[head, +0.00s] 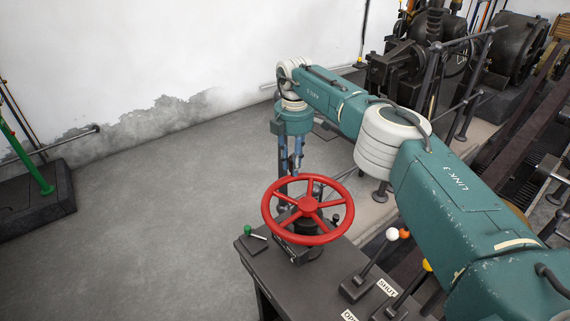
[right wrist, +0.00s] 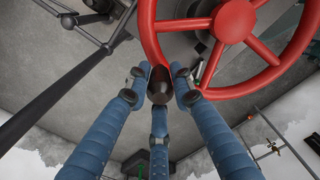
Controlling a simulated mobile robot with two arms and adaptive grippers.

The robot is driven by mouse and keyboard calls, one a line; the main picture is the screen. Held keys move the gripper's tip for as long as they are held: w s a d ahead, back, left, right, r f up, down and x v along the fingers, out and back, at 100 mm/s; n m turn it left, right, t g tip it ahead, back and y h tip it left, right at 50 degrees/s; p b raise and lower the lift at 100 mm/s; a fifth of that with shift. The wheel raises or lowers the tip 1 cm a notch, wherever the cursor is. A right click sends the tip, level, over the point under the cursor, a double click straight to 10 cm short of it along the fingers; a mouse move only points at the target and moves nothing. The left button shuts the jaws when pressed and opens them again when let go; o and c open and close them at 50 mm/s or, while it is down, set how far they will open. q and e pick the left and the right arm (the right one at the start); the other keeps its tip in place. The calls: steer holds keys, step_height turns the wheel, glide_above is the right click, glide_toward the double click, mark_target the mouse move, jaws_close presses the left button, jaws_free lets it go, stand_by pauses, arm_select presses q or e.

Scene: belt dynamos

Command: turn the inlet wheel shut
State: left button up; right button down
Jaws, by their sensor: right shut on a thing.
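The inlet wheel (head: 308,204) is a red spoked handwheel on a dark bench at the middle of the head view. Its red rim and hub (right wrist: 233,22) fill the top right of the right wrist view. A dark brown handle (right wrist: 160,88) shows beside the rim there. My right gripper (head: 291,166) is at the wheel's far edge, fingers pointing down. In the wrist view its blue fingers (right wrist: 159,80) are closed around the handle. The head view hides the exact contact. My left gripper is not in view.
The dark bench (head: 285,268) carries a green-knobbed lever (head: 248,230), a white-knobbed lever (head: 392,234) and a yellow-knobbed lever (head: 427,265). A "SHUT" label (head: 387,288) lies near them. Dark machinery and rails (head: 470,90) stand at the right.

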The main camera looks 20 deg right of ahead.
steer(key=shift+d+r+m, duration=0.2)
steer(key=shift+d+m, duration=0.4)
steer(key=shift+d, duration=0.05)
steer(key=shift+s+d+p, duration=0.1)
steer(key=shift+d+p, duration=0.25)
steer(key=shift+d, duration=0.35)
steer(key=c, duration=1.5)
jaws_free()
steer(key=shift+d, duration=0.1)
steer(key=shift+s+f, duration=0.1)
steer(key=shift+f, duration=0.05)
steer(key=shift+r, duration=0.5)
step_height(320, 180, up, 11)
steer(key=shift+d, duration=0.1)
